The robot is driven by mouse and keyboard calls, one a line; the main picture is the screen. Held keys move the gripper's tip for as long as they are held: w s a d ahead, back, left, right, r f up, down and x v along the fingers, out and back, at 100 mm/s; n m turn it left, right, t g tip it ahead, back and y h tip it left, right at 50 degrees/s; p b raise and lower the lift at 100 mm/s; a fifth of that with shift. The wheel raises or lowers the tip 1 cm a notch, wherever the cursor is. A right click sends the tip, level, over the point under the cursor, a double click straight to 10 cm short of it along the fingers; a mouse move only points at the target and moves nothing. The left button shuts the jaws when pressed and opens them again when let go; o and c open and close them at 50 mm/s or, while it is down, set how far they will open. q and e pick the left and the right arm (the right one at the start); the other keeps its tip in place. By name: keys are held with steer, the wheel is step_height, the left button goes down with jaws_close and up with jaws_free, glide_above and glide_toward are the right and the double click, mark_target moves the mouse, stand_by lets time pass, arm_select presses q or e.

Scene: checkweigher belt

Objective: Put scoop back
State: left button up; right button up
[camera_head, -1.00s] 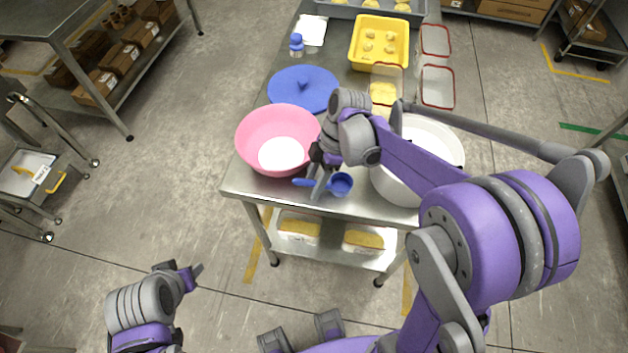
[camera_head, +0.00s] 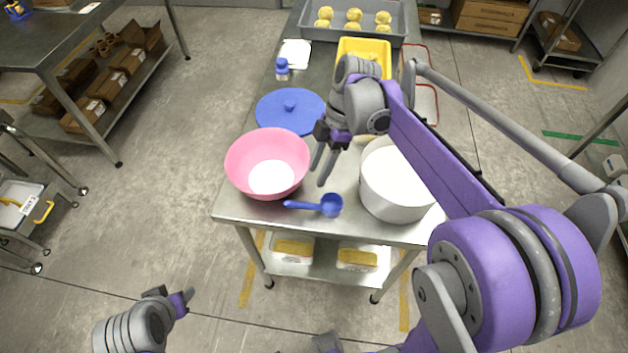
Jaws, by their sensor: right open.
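The blue scoop (camera_head: 330,205) lies on the steel table near its front edge, with its handle pointing left. It sits between a pink bowl (camera_head: 240,160) and a large white tub (camera_head: 392,200). The pink bowl holds something white. My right gripper (camera_head: 324,167) is open and empty, above and behind the scoop and apart from it. My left gripper (camera_head: 185,297) is low at the left, away from the table; its fingers are too small to judge.
My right arm hides part of the clear red-rimmed containers. The lower shelf holds yellow-topped tubs (camera_head: 358,258).

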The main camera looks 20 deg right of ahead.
steer(key=s+f+m+t+h, duration=0.2)
steer(key=s+f+m+t, duration=0.1)
steer(key=s+m, duration=0.4)
steer(key=s+a+f+m+t+h, duration=0.1)
steer(key=s+f+m+t+h, duration=0.1)
steer(key=s+m, duration=0.4)
steer(key=f+m+t, duration=0.1)
steer(key=m+t, duration=0.1)
steer(key=m, duration=0.2)
steer(key=shift+s+a+f+h, duration=0.3)
steer(key=shift+s+f, duration=0.05)
